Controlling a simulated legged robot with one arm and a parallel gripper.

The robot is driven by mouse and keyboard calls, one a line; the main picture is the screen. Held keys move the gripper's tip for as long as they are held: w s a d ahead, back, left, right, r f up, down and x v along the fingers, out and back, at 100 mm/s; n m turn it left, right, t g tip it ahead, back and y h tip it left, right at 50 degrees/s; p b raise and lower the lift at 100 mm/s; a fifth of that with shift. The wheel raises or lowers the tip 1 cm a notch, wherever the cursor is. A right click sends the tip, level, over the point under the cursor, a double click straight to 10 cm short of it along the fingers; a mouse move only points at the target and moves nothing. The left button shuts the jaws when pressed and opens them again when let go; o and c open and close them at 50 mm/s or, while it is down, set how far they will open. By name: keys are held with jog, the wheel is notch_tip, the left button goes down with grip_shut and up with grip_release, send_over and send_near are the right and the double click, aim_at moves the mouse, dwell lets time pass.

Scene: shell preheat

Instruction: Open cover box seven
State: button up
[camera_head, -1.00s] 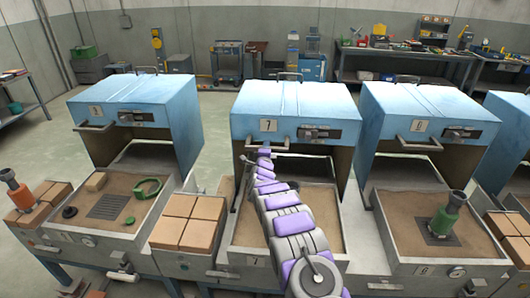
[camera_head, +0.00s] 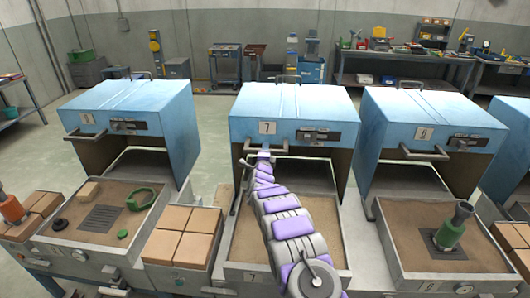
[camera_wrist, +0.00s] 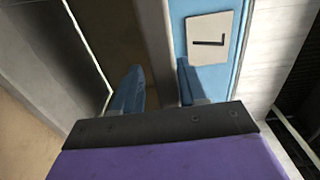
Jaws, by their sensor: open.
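Cover box seven is the middle unit. Its blue cover (camera_head: 292,105) bears a "7" plate (camera_head: 267,127) and stands raised over the sand bed (camera_head: 240,238). A handle bar (camera_head: 248,147) runs along the lower left of the cover's front. My gripper (camera_head: 262,156) is up at this handle, small and partly hidden in the head view. In the wrist view my gripper (camera_wrist: 160,88) is open, with a grey strip between its blue fingers. I cannot tell whether the fingers touch it. The "7" plate (camera_wrist: 208,38) shows just right of the fingers.
Similar blue-covered boxes stand left (camera_head: 130,115) and right (camera_head: 425,115), also with covers raised. Brown blocks (camera_head: 183,235) lie between the left and middle boxes. A green tool (camera_head: 450,230) stands in the right box. Open floor and workbenches (camera_head: 405,70) lie behind.

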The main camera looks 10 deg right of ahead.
jog(key=shift+o, duration=0.3)
jog(key=shift+r, duration=0.2)
jog(key=shift+s+a, duration=0.1)
jog(key=shift+s, duration=0.05)
jog(key=shift+s+a+r, duration=0.1)
jog(key=shift+s, duration=0.15)
jog(key=p+v, duration=0.2)
jog(key=v, duration=1.4)
jog(key=shift+s, duration=0.25)
